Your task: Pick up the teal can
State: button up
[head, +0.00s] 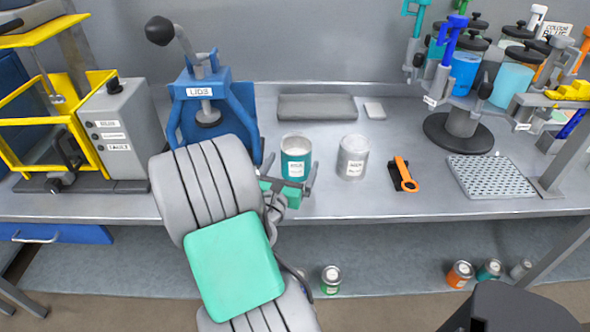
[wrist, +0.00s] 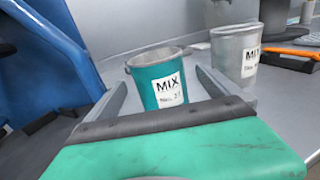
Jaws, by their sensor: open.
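The teal can (head: 296,155) stands upright on the grey workbench, with a white label on its front. In the wrist view the teal can (wrist: 158,80) stands ahead, its label reading MIX. My gripper (head: 290,170) is open just in front of the teal can. In the wrist view the fingers of my gripper (wrist: 160,92) are spread to the left and right of the can's lower part. I cannot tell whether either finger touches it. The can's base is partly hidden behind my gripper.
A grey can (head: 352,157) stands close on the right, also labelled MIX. A blue lid press (head: 212,100) stands to the left. An orange-handled tool (head: 405,174) and a perforated tray (head: 490,177) lie farther right. A grey tray (head: 317,107) lies behind.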

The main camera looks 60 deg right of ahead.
aim_at(300, 147)
jog(key=d, duration=0.2)
jog(key=w+d+p, duration=0.1)
jog(key=d, duration=0.2)
jog(key=d+p, duration=0.1)
jog(key=d, duration=0.1)
jog(key=shift+w+d+f, duration=0.15)
jog(key=shift+w+d, duration=0.05)
jog(key=shift+d, duration=0.15)
jog(key=shift+a, duration=0.1)
jog(key=shift+c, duration=0.2)
jog(key=c, duration=1.8)
jog(key=shift+c, duration=0.3)
jog(key=shift+r, duration=0.25)
